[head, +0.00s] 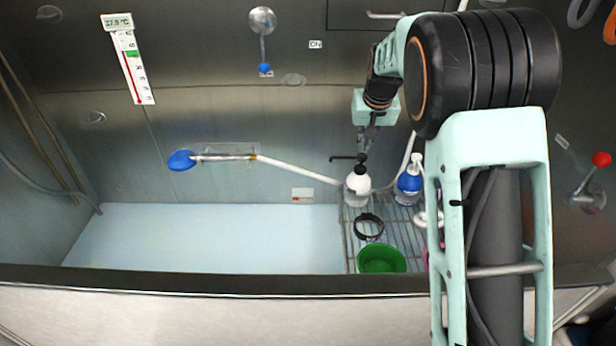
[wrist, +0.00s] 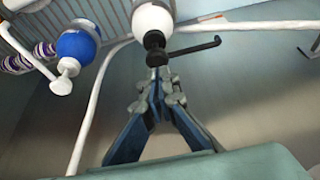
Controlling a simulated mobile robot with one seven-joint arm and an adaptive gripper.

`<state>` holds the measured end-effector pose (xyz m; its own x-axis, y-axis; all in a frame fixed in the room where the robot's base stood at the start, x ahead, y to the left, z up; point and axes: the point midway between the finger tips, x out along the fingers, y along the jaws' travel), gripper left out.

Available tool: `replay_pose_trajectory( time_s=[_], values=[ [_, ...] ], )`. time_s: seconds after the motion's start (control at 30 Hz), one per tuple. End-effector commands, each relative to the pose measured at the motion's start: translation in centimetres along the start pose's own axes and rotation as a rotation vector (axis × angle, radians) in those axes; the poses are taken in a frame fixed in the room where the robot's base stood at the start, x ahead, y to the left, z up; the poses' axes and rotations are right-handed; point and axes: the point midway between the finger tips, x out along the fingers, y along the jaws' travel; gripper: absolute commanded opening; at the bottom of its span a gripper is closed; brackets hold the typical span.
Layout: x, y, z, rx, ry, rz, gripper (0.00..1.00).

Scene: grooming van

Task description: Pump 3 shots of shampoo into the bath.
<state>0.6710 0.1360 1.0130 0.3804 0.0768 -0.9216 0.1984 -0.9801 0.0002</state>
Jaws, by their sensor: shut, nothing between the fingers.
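A white bottle (head: 357,187) with a black pump head (head: 361,163) stands on a wire rack at the right end of the bath (head: 210,235). Its black nozzle points left in the head view, over the bath side. A blue bottle (head: 408,184) with a white pump stands to its right. I cannot read a label on either. My gripper (head: 365,148) points down just above the black pump head, its fingers together and empty. In the wrist view the fingertips (wrist: 159,72) are at the black pump head (wrist: 157,50), touching or nearly so; the white bottle (wrist: 153,19) is behind.
The wire rack (head: 350,240) also holds a black ring (head: 368,227) and a green bowl (head: 381,260). A shower head (head: 181,160) hangs on the back wall, its white hose (head: 300,172) running to the rack. The bath's front rim (head: 200,281) is raised. The bath floor is clear.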

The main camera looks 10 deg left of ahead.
Motion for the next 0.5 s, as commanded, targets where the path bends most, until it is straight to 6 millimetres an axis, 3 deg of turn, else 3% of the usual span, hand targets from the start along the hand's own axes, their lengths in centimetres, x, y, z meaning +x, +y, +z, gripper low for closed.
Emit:
replay_pose_trajectory(
  time_s=[0.33,0.5],
  values=[
    [-0.2,0.0,-0.1,0.000,0.002,0.000,0.00],
    [-1.3,0.0,-0.6,0.000,0.002,0.000,0.00]
  ],
)
